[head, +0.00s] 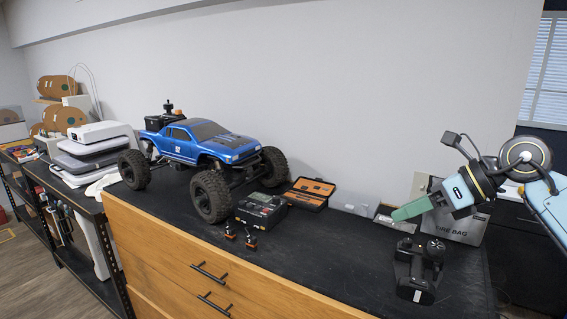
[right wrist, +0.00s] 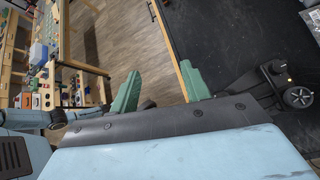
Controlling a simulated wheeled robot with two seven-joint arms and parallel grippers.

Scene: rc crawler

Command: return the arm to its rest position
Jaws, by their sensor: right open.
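My right gripper (head: 408,209) is at the right of the head view, raised above the right end of the black worktop (head: 330,255). Its green fingers point left. In the right wrist view the same gripper (right wrist: 161,88) has its two green fingers apart, with nothing between them. The wooden floor and the worktop's wooden edge (right wrist: 182,74) show beyond the fingers. The black handheld transmitter (head: 418,268) lies on the worktop below the gripper, apart from it. My left gripper is not in view.
A blue crawler truck (head: 205,143) stands on the worktop at centre-left. Near it are a black charger box (head: 262,210), an open orange-edged tool case (head: 305,193) and small orange-black parts (head: 240,237). A grey fire bag (head: 465,222) stands behind the transmitter. The worktop's front middle is clear.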

